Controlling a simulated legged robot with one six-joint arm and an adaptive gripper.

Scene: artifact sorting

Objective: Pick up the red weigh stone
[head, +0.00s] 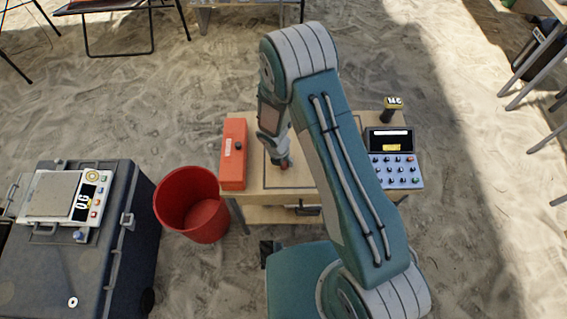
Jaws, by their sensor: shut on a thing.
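My gripper (281,157) points down over the wooden table (262,184), left of the table's middle. It is shut on a small red-orange thing (284,164), which I take to be the red weigh stone. Only a little of the stone shows at the fingertips, and my arm and fingers hide the rest. I cannot tell whether the stone touches the table top or is just above it.
A long red box (233,154) lies at the table's left edge. A keypad device (395,159) and a small stamp-like piece (393,107) are at the right. A red bucket (193,204) and a dark case (118,240) with a scale (62,197) stand left.

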